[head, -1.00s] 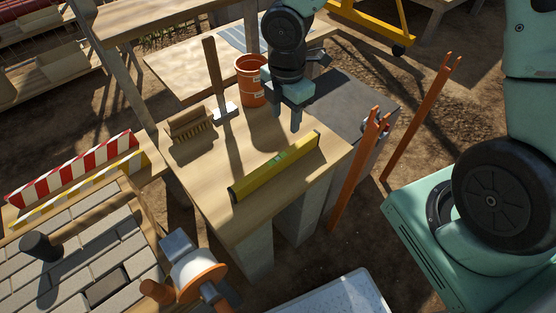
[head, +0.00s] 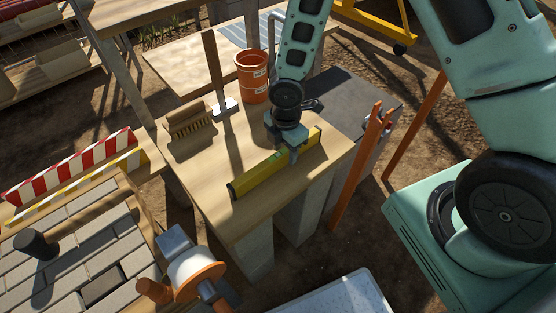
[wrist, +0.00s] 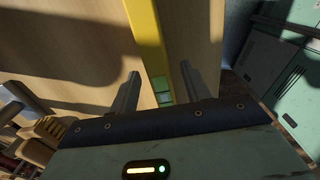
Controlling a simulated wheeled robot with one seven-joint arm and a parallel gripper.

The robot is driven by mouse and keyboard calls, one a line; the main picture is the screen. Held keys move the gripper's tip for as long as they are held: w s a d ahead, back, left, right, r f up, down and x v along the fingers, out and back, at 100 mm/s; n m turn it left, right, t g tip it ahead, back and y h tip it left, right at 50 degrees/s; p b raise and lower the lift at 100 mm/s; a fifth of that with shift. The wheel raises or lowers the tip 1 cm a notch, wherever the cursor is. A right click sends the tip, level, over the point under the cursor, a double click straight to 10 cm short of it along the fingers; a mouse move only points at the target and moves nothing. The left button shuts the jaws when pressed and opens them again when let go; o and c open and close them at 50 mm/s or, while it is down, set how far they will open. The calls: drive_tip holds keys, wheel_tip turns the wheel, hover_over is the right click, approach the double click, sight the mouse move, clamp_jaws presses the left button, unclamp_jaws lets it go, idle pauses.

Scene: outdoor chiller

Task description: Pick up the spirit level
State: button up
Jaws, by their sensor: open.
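The yellow spirit level (head: 256,176) lies on the wooden table, running from lower left to upper right near the table's front right edge. In the wrist view the level (wrist: 147,38) passes between the two fingers, with its green vial (wrist: 162,88) near the fingertips. My gripper (head: 293,152) is open and low over the level, around its middle. In the wrist view the gripper (wrist: 160,83) has one finger on each side of the level, with a gap on both sides. Part of the level is hidden by my gripper in the head view.
The wooden table (head: 190,165) also holds a brush (head: 188,120), an orange bucket (head: 252,77) and a long-handled tool (head: 215,75). Orange posts (head: 355,175) stand just right of the table. The table's left half is mostly clear.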

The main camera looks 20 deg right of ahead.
drive_tip(key=shift+f, duration=0.35)
clamp_jaws()
